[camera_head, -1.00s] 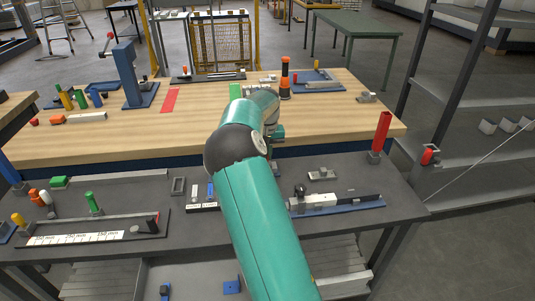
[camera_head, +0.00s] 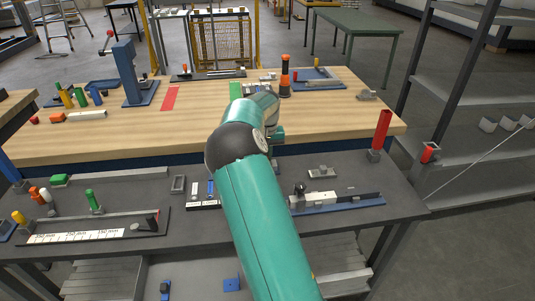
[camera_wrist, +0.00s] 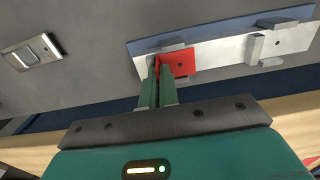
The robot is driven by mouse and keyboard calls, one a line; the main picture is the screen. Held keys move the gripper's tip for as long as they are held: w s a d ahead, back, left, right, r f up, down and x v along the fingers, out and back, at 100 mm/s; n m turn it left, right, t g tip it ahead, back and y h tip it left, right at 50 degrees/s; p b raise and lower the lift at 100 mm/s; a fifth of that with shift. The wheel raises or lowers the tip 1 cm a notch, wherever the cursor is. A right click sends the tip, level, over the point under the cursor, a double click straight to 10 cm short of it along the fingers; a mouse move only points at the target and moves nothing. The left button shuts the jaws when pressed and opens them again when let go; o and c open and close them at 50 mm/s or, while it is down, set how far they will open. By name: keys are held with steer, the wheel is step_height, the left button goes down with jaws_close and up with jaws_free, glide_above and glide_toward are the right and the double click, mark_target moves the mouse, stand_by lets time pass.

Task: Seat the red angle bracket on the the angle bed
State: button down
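In the wrist view, the red angle bracket (camera_wrist: 181,64) is at my gripper's fingertips (camera_wrist: 158,77). One flange stands between the two green fingers, which look closed on it; its other face, with a dark hole, extends to the right. The bracket is over or on the left part of a silver angle bed (camera_wrist: 215,50) with a blue base. Small grey blocks flank its red face. I cannot tell whether it touches the bed. In the head view, my arm hides the fingertips and bracket.
A grey plate with a block (camera_wrist: 35,52) lies left in the wrist view. In the head view, a blue-based fixture (camera_head: 340,207) sits right of my arm, and a red upright post (camera_head: 382,130) stands farther right. A long scale fixture (camera_head: 80,238) lies at left.

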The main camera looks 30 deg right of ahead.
steer(key=shift+f, duration=0.15)
steer(key=c, duration=1.6)
jaws_free()
steer(key=o, duration=0.5)
steer(key=shift+s+d+f, duration=0.1)
steer(key=shift+r, duration=3.6)
